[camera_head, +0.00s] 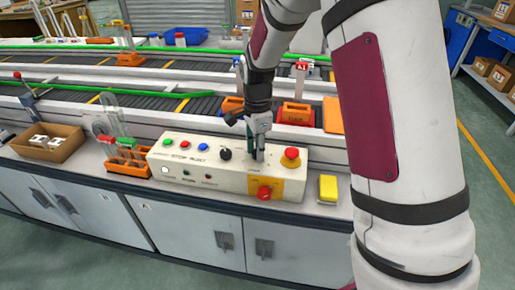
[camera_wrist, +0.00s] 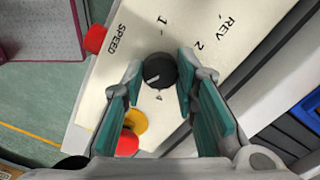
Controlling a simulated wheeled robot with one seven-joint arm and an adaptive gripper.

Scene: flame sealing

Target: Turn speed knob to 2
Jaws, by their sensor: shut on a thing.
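The speed knob (camera_wrist: 160,70) is a round black dial with a short white line on its face, seen in the wrist view. The line lies slanted, toward the lower left in that picture. The figure 2 (camera_wrist: 200,45) is printed to the knob's upper right, 1 above it, SPEED at the upper left. My gripper (camera_wrist: 160,68) has its two teal-lined fingers on either side of the knob, shut on it. In the head view my gripper (camera_head: 257,156) points down onto the white control box (camera_head: 220,180) and hides the knob.
Another black knob (camera_head: 225,154) stands just left of my gripper. A red button (camera_head: 291,154) stands to its right, and a red knob (camera_head: 264,193) sits on the box's front. An orange tube rack (camera_head: 128,168) is left of the box, a yellow block (camera_head: 328,188) right.

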